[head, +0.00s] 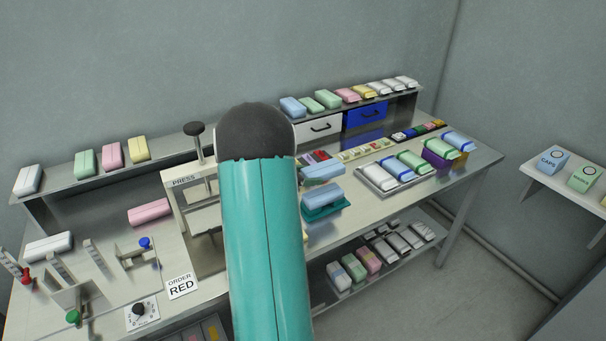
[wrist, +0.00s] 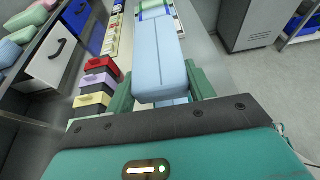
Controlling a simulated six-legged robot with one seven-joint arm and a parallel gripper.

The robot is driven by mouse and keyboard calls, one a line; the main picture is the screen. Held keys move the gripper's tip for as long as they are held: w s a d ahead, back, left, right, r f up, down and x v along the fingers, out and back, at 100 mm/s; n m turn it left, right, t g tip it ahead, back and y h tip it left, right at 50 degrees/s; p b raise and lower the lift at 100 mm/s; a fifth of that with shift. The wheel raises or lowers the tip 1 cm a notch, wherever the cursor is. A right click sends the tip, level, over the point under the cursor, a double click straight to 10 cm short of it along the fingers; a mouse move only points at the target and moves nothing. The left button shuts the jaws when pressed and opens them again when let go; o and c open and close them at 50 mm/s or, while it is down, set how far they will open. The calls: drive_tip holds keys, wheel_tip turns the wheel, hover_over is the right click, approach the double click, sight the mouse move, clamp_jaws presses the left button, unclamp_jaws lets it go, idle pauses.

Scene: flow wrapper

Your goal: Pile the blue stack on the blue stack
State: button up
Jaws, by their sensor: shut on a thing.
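My gripper (wrist: 161,88) is shut on a light blue stack (wrist: 158,55), with one green finger on each side of it. In the head view this held blue stack (head: 322,172) shows just right of my teal arm, which hides the gripper there. A second blue stack (head: 321,196) sits below it on a teal tray (head: 325,212) on the bench. A dark gap seems to show between the two stacks, but I cannot tell whether they touch. In the wrist view only a sliver of blue shows under the held stack.
A press (head: 185,182) stands left of my arm. To the right, a metal tray (head: 375,180) holds banded packs, beside a purple tray (head: 436,160). Small coloured boxes (wrist: 95,85) lie left of the gripper in the wrist view. Drawers (head: 318,128) and a shelf of packs stand behind.

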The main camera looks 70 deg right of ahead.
sight(310, 197)
drive_tip(key=shift+s+d+f, duration=0.1)
drive_tip(key=shift+s+f, duration=0.15)
drive_tip(key=shift+f, duration=0.05)
drive_tip(key=shift+s+f, duration=0.15)
drive_tip(key=shift+f, duration=2.8)
drive_tip(key=shift+f, duration=0.2)
drive_tip(key=o, duration=1.4)
drive_tip(key=v, duration=1.4)
